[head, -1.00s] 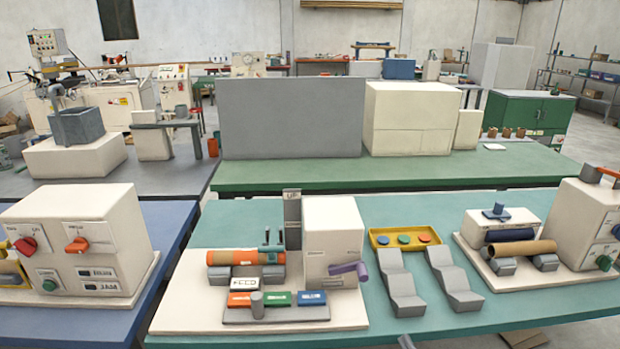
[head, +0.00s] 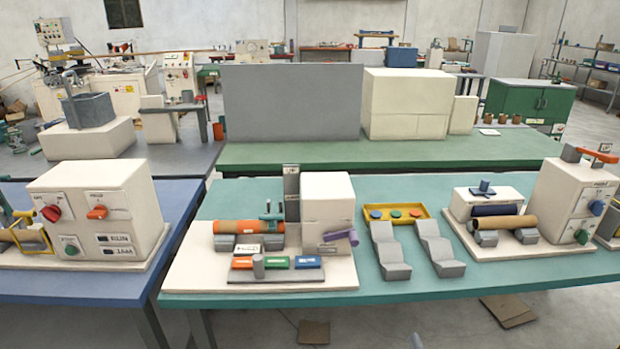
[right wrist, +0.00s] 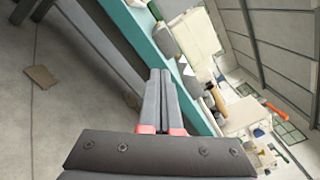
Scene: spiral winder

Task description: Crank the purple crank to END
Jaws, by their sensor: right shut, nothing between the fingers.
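Any END mark is too small to read. My right gripper shows only as a sliver at the bottom edge of the head view (head: 416,341), in front of the table and well apart from the crank. In the right wrist view my right gripper (right wrist: 160,78) has its two grey fingers together, with nothing held. The crank cannot be made out there. My left gripper is not in view.
An orange roll (head: 237,227) and coloured blocks (head: 277,262) sit left of the crank. Grey stepped ramps (head: 389,252) and a yellow tray (head: 428,216) stand to its right. Another station with a brown roll (head: 490,222) is farther right. Floor shows in front.

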